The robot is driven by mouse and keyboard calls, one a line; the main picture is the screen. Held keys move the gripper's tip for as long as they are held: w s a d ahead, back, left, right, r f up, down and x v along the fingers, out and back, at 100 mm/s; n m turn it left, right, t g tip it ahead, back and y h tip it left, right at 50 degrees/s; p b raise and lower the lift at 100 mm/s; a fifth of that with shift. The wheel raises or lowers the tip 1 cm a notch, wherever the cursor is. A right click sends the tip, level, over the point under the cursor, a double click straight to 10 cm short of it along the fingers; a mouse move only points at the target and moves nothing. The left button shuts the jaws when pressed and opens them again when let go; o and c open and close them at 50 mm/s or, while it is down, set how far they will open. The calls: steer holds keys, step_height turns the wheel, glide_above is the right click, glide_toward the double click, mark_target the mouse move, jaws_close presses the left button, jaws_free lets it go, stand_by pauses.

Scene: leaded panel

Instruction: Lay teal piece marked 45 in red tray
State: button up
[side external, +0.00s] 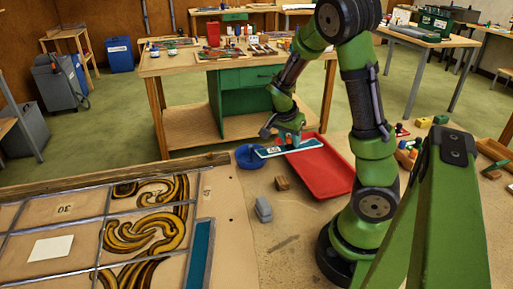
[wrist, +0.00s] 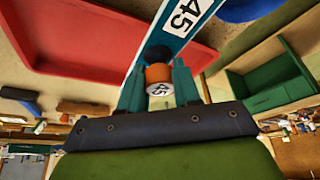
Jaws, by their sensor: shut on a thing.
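The teal piece marked 45 (side external: 305,146) is a long flat strip with pale edges and a white label. It also shows in the wrist view (wrist: 172,38). My gripper (side external: 289,137) is shut on an orange handle (wrist: 158,74) with a dark cup-like foot against the piece; the handle's white end also reads 45. The red tray (side external: 327,182) is a shallow tray below and to the right. In the side view the strip overlaps the tray's far left part, with its left end past the rim. Its exact height is hard to tell.
A blue bowl (side external: 249,157) stands left of the tray. A brown block (side external: 282,183) and a grey block (side external: 263,209) lie near the tray's left side. The leaded panel (side external: 100,235) lies at left, with a teal strip (side external: 200,250) along its right edge.

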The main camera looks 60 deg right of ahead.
mark_target(315, 145)
steer(key=s+d+m+g+y, duration=0.1)
steer(key=s+m, duration=0.1)
steer(key=m, duration=0.2)
steer(key=s+d+f+m+g+y, duration=0.1)
steer(key=s+d+m, duration=0.1)
steer(key=s+m, duration=0.1)
steer(key=s+d+m+g+y, duration=0.1)
steer(key=s+d+m+g, duration=0.1)
steer(key=m, duration=0.4)
steer(key=shift+s+d+f, duration=0.15)
steer(key=shift+s, duration=0.15)
steer(key=m, duration=0.1)
steer(key=m+y, duration=0.1)
steer(key=m, duration=0.1)
steer(key=m+y, duration=0.1)
steer(key=shift+s+a+r+m, duration=0.15)
steer(key=shift+a+r+m, duration=0.15)
steer(key=shift+m, duration=0.1)
steer(key=shift+f, duration=0.1)
steer(key=shift+f, duration=2.75)
steer(key=shift+f, duration=0.2)
steer(key=o, duration=1)
